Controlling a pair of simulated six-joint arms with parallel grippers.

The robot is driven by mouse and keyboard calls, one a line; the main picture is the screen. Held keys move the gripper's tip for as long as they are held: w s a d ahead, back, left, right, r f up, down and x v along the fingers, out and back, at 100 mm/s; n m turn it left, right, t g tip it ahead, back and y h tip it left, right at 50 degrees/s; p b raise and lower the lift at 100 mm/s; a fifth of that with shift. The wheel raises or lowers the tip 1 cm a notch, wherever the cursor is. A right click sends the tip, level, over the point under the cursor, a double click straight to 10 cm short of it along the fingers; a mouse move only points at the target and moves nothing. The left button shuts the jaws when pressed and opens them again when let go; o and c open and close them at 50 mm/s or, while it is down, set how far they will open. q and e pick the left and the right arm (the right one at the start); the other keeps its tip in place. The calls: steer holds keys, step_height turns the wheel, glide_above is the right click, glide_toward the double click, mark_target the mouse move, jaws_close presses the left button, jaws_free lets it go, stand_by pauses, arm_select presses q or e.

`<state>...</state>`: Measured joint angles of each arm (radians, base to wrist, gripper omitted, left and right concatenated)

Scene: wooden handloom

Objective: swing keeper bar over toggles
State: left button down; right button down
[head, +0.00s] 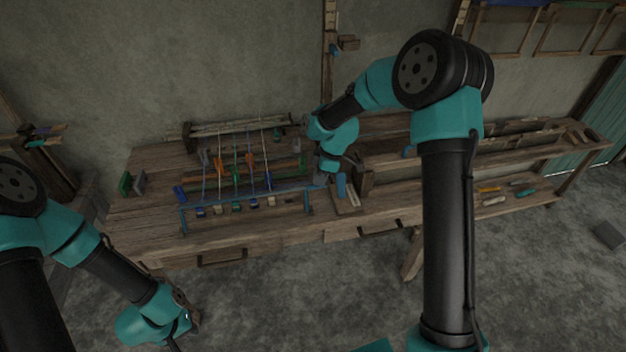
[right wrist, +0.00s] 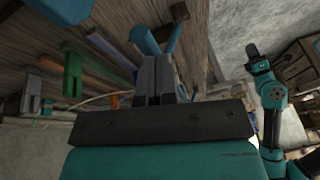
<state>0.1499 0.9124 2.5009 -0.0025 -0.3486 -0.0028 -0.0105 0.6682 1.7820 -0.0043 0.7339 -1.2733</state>
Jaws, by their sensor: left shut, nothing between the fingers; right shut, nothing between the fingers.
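A thin blue bar (head: 245,197), which looks like the keeper bar, runs across the front of the loom on the bench, with a short leg at each end. Several small coloured blocks (head: 237,207), likely the toggles, sit in a row close to it. My right gripper (head: 322,180) is at the bar's right end; its shut grey fingers (right wrist: 155,80) hold nothing. Blue pieces (right wrist: 146,42) show just beyond those fingertips in the right wrist view; I cannot tell whether they touch. My left gripper (head: 191,319) is shut and empty, low in front of the bench.
Strings and orange, green and blue parts (head: 236,172) stand behind the bar. A blue upright piece (head: 341,186) and a wooden block (head: 363,181) stand right of my right gripper. The wooden bench (head: 150,220) has bare surface at its left front.

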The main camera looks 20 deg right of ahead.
stand_by(0.6)
steer(key=a+v, duration=0.1)
steer(key=v, duration=1.2)
steer(key=shift+s+r, duration=0.2)
steer(key=shift+s, duration=0.35)
